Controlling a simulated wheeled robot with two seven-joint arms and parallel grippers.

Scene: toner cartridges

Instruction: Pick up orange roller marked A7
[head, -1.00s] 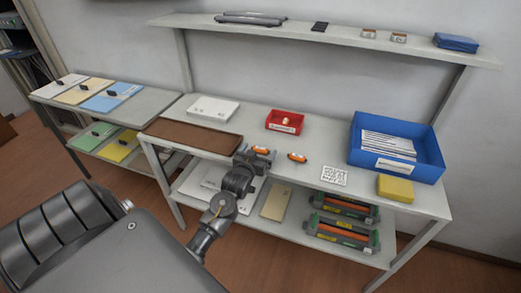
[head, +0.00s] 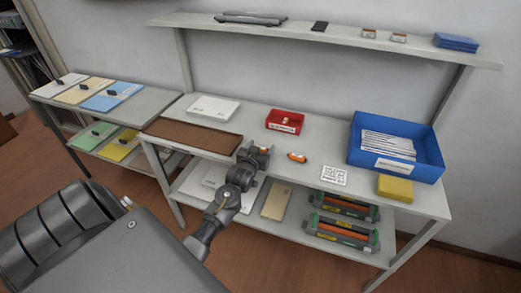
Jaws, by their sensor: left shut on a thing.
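My left gripper (head: 260,151) is at the front of the table's middle, shut on an orange roller that its fingers now almost wholly hide. A second small orange roller (head: 297,157) with a pale mark lies on the table just right of the gripper, apart from it. The marks are too small to read, so I cannot tell which roller is A7. My right gripper is not in view.
A red bin (head: 285,122) stands behind the rollers. A brown mat (head: 190,136) lies to the left, and a blue crate (head: 432,165) and yellow block (head: 395,188) to the right. A white printed card (head: 333,176) lies right of the loose roller. Toner cartridges (head: 342,233) sit on the lower shelf.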

